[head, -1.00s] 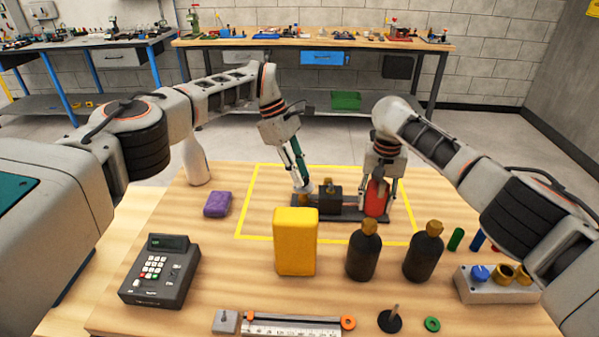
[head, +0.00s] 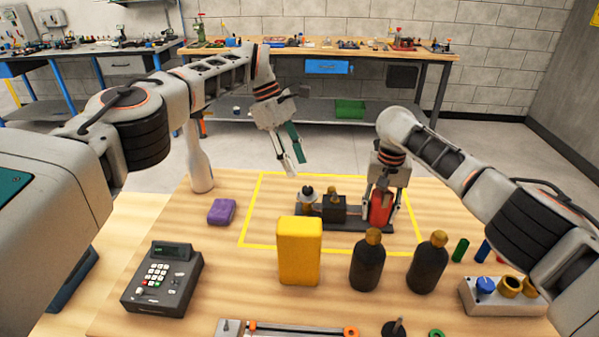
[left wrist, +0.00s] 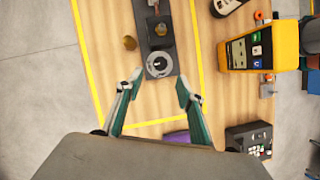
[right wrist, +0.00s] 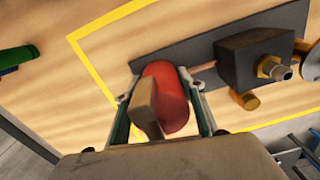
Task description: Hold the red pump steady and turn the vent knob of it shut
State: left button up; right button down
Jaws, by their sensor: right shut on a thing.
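The red pump (head: 381,208) stands at the right end of a dark base plate (head: 345,222). My right gripper (head: 380,214) is shut around its red body, one finger on each side; the right wrist view also shows the red body (right wrist: 172,95) between the fingers. At the plate's left end is a round knob (head: 307,193), grey-rimmed with a dark centre in the left wrist view (left wrist: 159,64). I take it for the vent knob; how far it is turned I cannot tell. My left gripper (head: 292,168) is open and empty, above and apart from the knob.
A black block (head: 334,208) with brass fittings sits mid-plate. A yellow meter (head: 299,251) and two dark bottles (head: 367,263) stand in front. A purple block (head: 222,211), a white bottle (head: 199,165) and a keypad device (head: 163,279) are left. Table inside the yellow outline's left is clear.

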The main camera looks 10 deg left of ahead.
dwell(0.4)
jog(key=c, duration=1.2)
grip_release()
